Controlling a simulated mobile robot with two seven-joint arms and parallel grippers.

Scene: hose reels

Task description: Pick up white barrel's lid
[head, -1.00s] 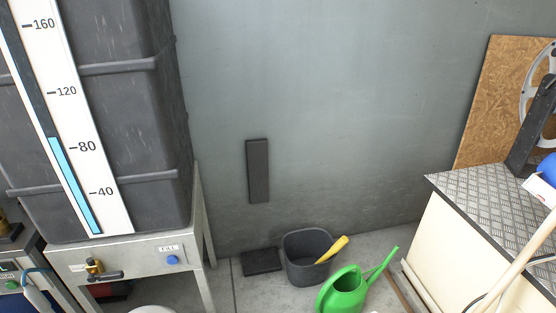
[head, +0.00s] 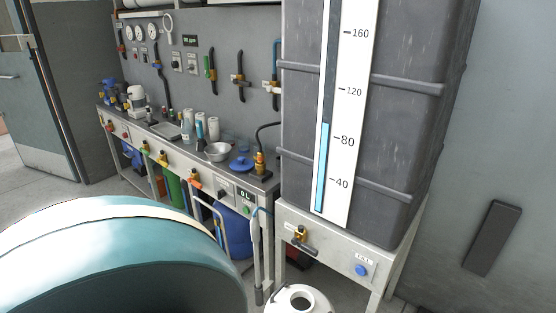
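The white barrel (head: 275,304) is cut off at the bottom edge of the head view, in front of the tank stand. Only its round top shows, with a darker round area in the middle; I cannot tell whether that is an opening or a lid. A blue round lid-like piece with a knob (head: 241,165) lies on the right end of the workbench; I cannot tell which vessel it belongs to. Neither of my grippers is in view.
A grey tank (head: 390,130) with a level gauge stands on a metal stand (head: 335,258). A workbench (head: 175,150) with valves, bottles and a bowl runs along the wall. A large teal and white curved body (head: 120,265) blocks the lower left. Floor shows at far left.

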